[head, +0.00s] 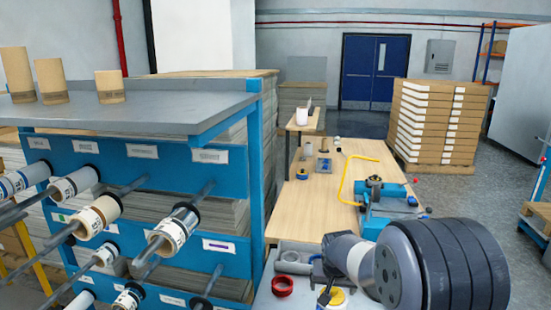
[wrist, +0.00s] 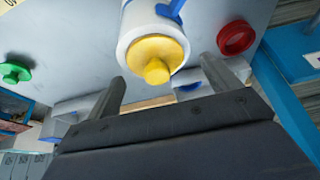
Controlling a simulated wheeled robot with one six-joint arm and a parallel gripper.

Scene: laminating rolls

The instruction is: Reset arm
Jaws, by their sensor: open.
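My gripper (wrist: 163,70) is open in the wrist view, its two fingers apart with nothing visibly gripped. A white cylinder (wrist: 128,38) with a yellow end (wrist: 158,58) shows beyond the fingers. I cannot tell its exact distance from them. In the head view my arm (head: 385,270) fills the lower right, folded low over the near end of the bench. The yellow and white item (head: 335,298) shows partly beside it. The gripper's fingers are hard to make out there.
A red ring (head: 282,286) lies on the grey surface, also in the wrist view (wrist: 236,37). A blue tool (head: 385,195) and yellow bent bar (head: 346,180) occupy the wooden bench (head: 315,215). A blue rack (head: 160,160) with rolls on rods stands left.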

